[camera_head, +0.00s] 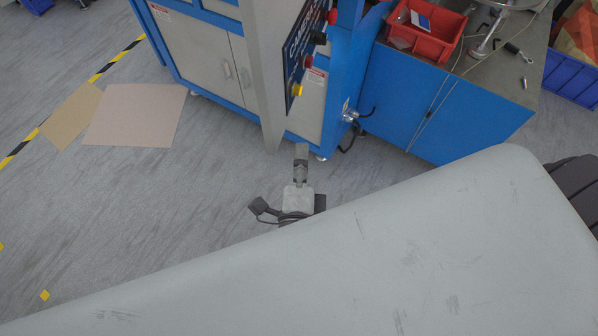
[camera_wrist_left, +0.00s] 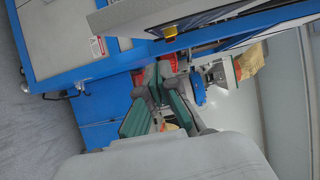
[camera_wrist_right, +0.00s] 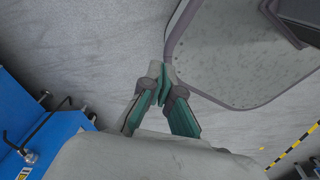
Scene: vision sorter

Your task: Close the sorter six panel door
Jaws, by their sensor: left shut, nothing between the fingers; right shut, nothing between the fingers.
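The blue sorter (camera_head: 345,70) stands at the top middle of the head view. It has pale grey door panels (camera_head: 196,55) with two handles, which look flush with the frame. A grey upright slab (camera_head: 265,75) stands out in front, beside a dark button panel; I cannot tell whether it is the six panel door. My left gripper (camera_head: 301,152) is just below the slab's lower end in the picture. In the left wrist view its fingers (camera_wrist_left: 164,68) are together and empty. My right gripper (camera_wrist_right: 160,72) is shut and empty in the right wrist view, over grey floor.
A blue cabinet (camera_head: 405,100) with a grey top stands right of the sorter. It carries a red bin (camera_head: 428,28) and loose small tools. A blue crate (camera_head: 572,80) is at far right. Cardboard sheets (camera_head: 135,115) lie on the left floor near striped tape. The lower-left floor is clear.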

